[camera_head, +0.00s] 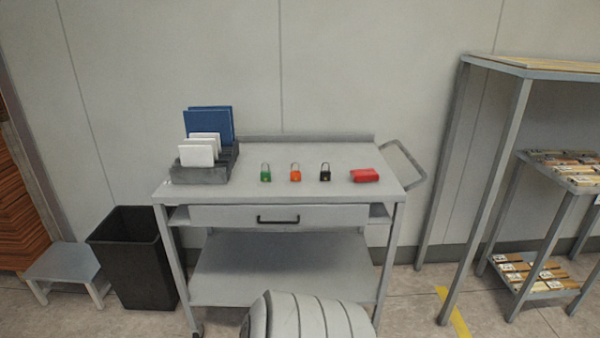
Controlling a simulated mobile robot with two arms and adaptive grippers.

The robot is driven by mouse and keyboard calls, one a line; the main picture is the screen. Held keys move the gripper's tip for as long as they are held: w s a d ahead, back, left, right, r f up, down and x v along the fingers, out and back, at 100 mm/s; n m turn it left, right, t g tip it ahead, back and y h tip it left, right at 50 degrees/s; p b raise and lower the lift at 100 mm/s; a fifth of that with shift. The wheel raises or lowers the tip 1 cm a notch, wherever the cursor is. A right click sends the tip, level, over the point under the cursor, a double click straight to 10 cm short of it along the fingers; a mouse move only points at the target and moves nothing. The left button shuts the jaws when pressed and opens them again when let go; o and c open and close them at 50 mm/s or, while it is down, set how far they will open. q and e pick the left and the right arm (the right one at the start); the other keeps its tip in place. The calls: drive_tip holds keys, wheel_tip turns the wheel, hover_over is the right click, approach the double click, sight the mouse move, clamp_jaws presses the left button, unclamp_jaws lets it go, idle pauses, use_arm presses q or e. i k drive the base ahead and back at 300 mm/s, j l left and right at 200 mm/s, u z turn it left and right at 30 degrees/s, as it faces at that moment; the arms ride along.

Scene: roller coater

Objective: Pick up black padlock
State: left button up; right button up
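The black padlock (325,173) stands upright on the top of the grey cart (290,154), right of the middle. A red-orange padlock (295,173) stands to its left, and a green padlock (265,173) stands further left. A red box-like object (364,175) lies to the right of the black padlock. The padlocks stand apart from each other, in a row. Neither of my grippers is in view.
A dark holder (205,174) with blue and white cards or folders stands at the cart's left end. The cart has a closed drawer (278,216) and a side handle (410,165). A black bin (133,255) stands left. A grey table (530,70) and a shelf rack stand right.

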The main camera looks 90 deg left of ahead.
sight(325, 175)
drive_tip(key=u, duration=2.6)
drive_tip(key=i, duration=0.25)
drive_tip(key=j+u, duration=0.05)
